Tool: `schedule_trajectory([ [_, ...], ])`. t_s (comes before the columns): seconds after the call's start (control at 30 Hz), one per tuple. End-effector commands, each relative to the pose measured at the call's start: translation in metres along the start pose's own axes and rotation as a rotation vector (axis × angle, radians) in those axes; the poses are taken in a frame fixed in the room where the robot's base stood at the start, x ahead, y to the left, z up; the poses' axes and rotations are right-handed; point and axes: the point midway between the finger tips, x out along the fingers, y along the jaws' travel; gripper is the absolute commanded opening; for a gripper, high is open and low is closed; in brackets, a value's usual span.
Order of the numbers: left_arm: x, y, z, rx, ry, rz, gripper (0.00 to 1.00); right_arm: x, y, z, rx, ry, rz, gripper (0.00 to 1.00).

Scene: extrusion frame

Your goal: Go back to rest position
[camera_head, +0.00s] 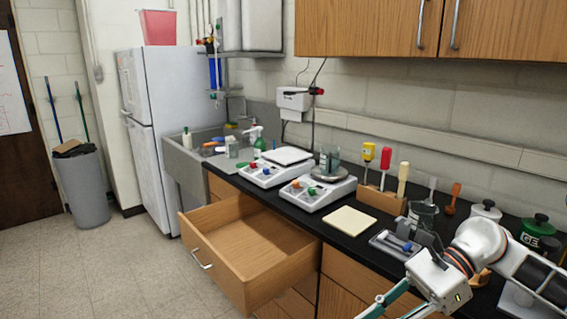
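My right arm comes in from the right edge over the counter. Its gripper (400,303) points down and left at the bottom edge, in front of the counter's front side. Teal finger links show, but the fingertips are cut off by the frame, so I cannot tell whether it is open or shut. My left gripper and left arm are not in view. A wooden drawer (222,257) stands pulled out below the counter, to the left of my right gripper. The part of it that shows looks empty.
The black counter (343,245) holds two white scale-like devices (275,167) (318,187), a cream pad (350,221), a tool rack (380,198), and jars (536,228) near my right arm. A sink (187,168), fridge (160,80) and grey bin (83,187) stand left. Floor (95,270) is clear.

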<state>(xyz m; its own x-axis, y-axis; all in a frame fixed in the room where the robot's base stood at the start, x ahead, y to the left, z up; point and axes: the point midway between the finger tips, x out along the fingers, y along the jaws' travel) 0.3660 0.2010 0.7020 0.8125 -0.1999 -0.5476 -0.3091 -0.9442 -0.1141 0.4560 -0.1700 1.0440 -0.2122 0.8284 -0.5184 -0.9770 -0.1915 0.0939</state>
Motion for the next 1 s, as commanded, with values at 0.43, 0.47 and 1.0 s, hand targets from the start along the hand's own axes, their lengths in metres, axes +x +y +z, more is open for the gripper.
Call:
schedule_trajectory([
  [0.43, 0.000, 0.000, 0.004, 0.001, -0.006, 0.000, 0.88, 0.081, -0.043, 0.064, 0.894, -0.990, -0.014, 0.22],
  [0.47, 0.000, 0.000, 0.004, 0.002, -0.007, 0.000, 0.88, 0.079, -0.048, 0.059, 0.975, -1.055, -0.016, 0.22],
  [1.0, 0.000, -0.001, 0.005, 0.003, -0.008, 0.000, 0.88, 0.128, -0.013, -0.225, -2.324, 1.931, 0.039, 0.22],
])
